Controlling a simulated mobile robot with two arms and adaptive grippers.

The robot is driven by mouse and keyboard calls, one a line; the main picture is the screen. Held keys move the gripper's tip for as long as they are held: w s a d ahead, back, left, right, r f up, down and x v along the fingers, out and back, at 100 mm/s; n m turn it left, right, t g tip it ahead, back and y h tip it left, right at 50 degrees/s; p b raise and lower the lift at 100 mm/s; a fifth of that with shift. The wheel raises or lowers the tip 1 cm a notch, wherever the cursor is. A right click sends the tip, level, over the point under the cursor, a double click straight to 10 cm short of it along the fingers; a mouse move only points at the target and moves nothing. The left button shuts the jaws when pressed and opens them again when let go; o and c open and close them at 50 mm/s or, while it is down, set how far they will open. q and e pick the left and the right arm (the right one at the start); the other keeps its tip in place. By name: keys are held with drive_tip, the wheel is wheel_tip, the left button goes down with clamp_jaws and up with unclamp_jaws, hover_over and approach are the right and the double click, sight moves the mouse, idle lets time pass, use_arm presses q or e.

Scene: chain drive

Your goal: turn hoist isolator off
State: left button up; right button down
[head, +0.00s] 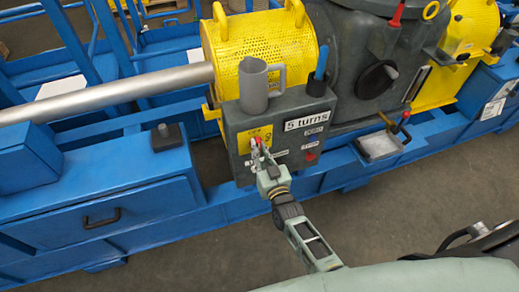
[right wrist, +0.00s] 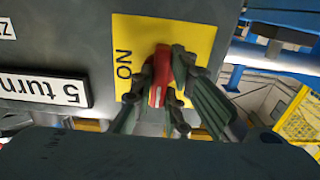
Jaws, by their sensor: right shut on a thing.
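The hoist isolator is a red handle (head: 257,141) on a yellow plate (head: 245,136) on the front of the grey control box. In the right wrist view the red handle (right wrist: 159,78) stands beside the printed word ON on the yellow plate (right wrist: 196,36). That view is turned sideways. My right gripper (head: 259,150) is shut on the red handle, with one finger on each side of it in the right wrist view (right wrist: 163,88). The fingers hide part of the handle and plate; no OFF marking is readable. My left gripper is not in view.
A grey jug (head: 254,88) and a blue-handled tool (head: 319,72) stand on top of the box. A "5 turns" label (head: 307,121) and a red knob (head: 310,156) are right of the isolator. A metal tray (head: 380,145) sits farther right. The floor in front is clear.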

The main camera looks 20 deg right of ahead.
drive_tip(key=shift+f, duration=0.1)
idle(0.4)
drive_tip(key=c, duration=1.7)
unclamp_jaws()
drive_tip(key=shift+s, duration=0.1)
drive_tip(key=s, duration=1.2)
drive_tip(key=shift+d, duration=0.2)
drive_tip(key=shift+w, duration=0.1)
